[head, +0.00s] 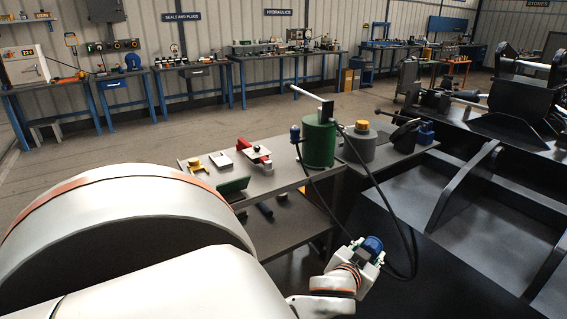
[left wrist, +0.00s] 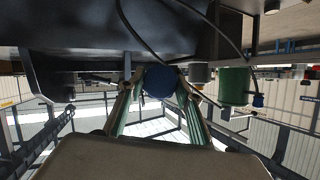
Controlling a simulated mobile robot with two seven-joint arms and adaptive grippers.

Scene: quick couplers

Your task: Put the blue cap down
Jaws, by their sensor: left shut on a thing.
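My left gripper (head: 364,254) is shut on the blue cap (head: 373,244), over the dark frame at the right of the bench. In the left wrist view the blue cap (left wrist: 160,82) sits between the two fingers (left wrist: 158,90) of this gripper. The fingers hide the cap's sides. Its underside does not show clearly. A black hose (head: 388,205) hangs in a loop close beside the gripper; I cannot tell whether they touch. My right gripper is not in view.
Dark machine frame (head: 440,230) fills the right.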

